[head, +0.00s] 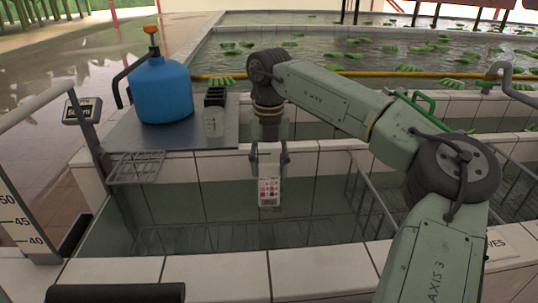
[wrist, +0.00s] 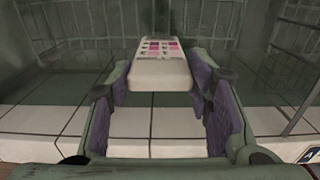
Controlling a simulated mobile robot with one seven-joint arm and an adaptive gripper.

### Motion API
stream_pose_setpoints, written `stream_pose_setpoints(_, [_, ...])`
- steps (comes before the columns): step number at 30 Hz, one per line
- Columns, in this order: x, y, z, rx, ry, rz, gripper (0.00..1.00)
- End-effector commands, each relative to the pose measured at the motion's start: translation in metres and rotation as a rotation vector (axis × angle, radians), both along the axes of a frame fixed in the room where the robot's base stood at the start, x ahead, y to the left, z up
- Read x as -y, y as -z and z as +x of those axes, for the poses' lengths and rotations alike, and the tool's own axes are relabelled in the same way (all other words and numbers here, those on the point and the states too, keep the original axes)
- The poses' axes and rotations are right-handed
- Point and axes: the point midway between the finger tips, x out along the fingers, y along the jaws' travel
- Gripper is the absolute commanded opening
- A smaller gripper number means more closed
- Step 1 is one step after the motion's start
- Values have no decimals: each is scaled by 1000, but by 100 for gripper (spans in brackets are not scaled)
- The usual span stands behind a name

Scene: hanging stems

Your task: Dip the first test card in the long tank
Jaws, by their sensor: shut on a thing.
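My gripper (head: 269,158) points down over the long tank (head: 212,275), a white-tiled basin of dull green water. It is shut on a white test card (head: 269,192) with rows of pink squares. In the wrist view the card (wrist: 160,68) sits between the purple-padded fingers of my gripper (wrist: 162,78). The card hangs roughly upright near the middle of the tank's length. I cannot tell whether its lower end touches the water.
A wire rack (head: 137,167) sits at the tank's left end. Wire frames show inside the tank. A yellow hose (head: 330,74) crosses behind; leafy ponds lie beyond.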

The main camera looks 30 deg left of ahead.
Motion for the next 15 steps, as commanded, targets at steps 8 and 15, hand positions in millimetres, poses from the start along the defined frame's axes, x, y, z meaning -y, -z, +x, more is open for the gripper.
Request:
stream_pose_setpoints(8, [0,40,0,0,0,0,21])
stream_pose_setpoints(15, [0,69,0,-1,-1,-1,21])
